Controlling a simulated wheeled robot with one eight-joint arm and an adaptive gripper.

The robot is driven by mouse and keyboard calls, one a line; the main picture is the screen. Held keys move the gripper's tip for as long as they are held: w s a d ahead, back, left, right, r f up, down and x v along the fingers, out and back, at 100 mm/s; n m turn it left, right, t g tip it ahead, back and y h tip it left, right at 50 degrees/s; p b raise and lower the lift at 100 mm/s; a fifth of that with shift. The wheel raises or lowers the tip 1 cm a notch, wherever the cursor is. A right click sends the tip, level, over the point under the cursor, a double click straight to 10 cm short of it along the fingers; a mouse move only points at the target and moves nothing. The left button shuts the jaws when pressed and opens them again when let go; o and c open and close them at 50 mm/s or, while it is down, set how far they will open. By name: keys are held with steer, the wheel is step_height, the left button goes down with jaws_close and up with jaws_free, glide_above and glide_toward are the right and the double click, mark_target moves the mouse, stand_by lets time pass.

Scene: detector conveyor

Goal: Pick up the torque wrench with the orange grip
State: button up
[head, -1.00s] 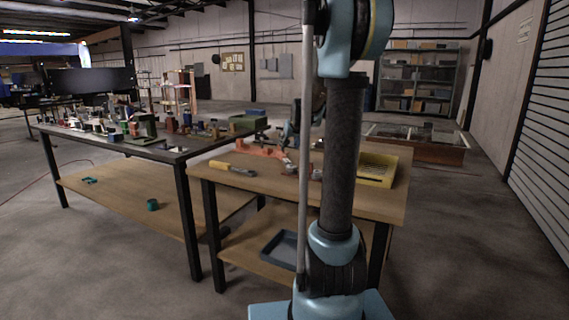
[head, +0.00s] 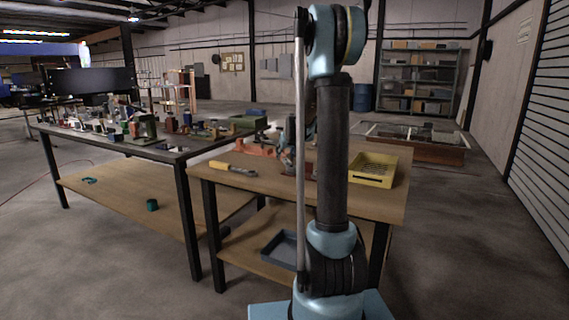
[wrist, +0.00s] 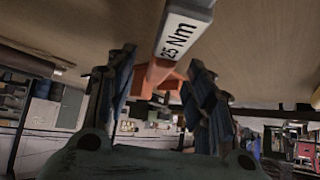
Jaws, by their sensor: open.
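In the wrist view an orange piece (wrist: 158,78) with a slanting grey bar lies between my fingers. A white label reading "25 Nm" (wrist: 180,36) is on the bar's near end. I cannot tell whether this is the wrench's grip or part of a holder. My gripper (wrist: 160,88) is open, one finger on each side of the orange piece, with no clear contact. In the head view an orange object (head: 257,148) lies on the wooden bench (head: 235,187), left of my arm. My arm hides much of the bench there, and the wrench is not clearly distinguishable.
A yellow-handled tool (head: 231,169) lies at the bench's left front. A yellow slotted tray (head: 374,170) sits at its right. A grey tray (head: 280,248) is on the lower shelf. A dark table (head: 170,153) crowded with small parts adjoins on the left.

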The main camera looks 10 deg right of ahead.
mark_target(284, 156)
steer(key=shift+x, duration=1.7)
steer(key=shift+a, duration=0.1)
jaws_close()
